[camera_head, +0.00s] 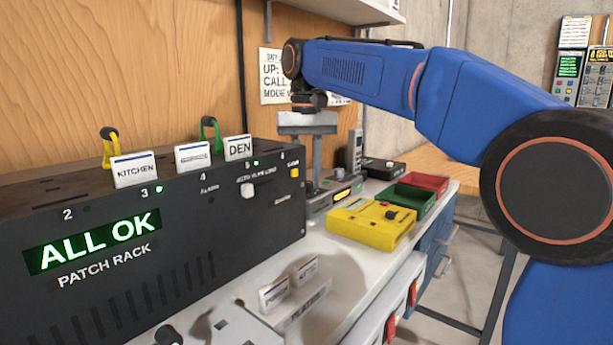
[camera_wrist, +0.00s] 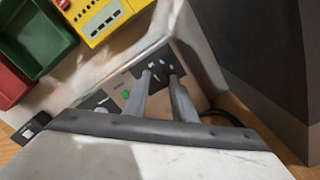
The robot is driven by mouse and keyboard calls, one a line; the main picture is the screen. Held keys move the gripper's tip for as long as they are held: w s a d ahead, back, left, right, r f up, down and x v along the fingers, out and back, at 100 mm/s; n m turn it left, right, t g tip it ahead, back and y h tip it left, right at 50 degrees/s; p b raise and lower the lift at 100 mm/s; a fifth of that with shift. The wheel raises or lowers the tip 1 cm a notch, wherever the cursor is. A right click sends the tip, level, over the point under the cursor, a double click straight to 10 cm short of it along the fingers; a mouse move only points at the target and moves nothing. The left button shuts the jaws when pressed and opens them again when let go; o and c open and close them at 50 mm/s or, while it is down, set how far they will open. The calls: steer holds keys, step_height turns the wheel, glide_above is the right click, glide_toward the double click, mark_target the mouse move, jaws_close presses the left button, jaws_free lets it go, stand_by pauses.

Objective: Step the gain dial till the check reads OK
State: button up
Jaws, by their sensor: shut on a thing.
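A small grey unit (camera_head: 345,190) stands on the bench just right of the patch rack. A small yellow-lit readout (camera_head: 342,196) on its front is too small to read. My gripper (camera_head: 314,184) points down onto this unit. In the wrist view, my gripper (camera_wrist: 160,74) has its two fingers close together at a dark marked panel (camera_wrist: 156,58) on the unit, shut on what I take to be the gain dial. The dial itself is mostly hidden by the fingers. A green spot (camera_wrist: 126,95) shows on the unit beside them.
The black patch rack (camera_head: 130,285) stands close on the left, its display (camera_head: 95,240) reading "ALL OK". A yellow device (camera_head: 365,225), a green bin (camera_head: 412,203) and a red bin (camera_head: 432,182) lie right of the grey unit. White bench shows in front.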

steer(key=shift+m, duration=0.3)
steer(key=o, duration=1)
steer(key=shift+o, duration=0.2)
steer(key=shift+r, duration=3.8)
steer(key=shift+d, duration=0.1)
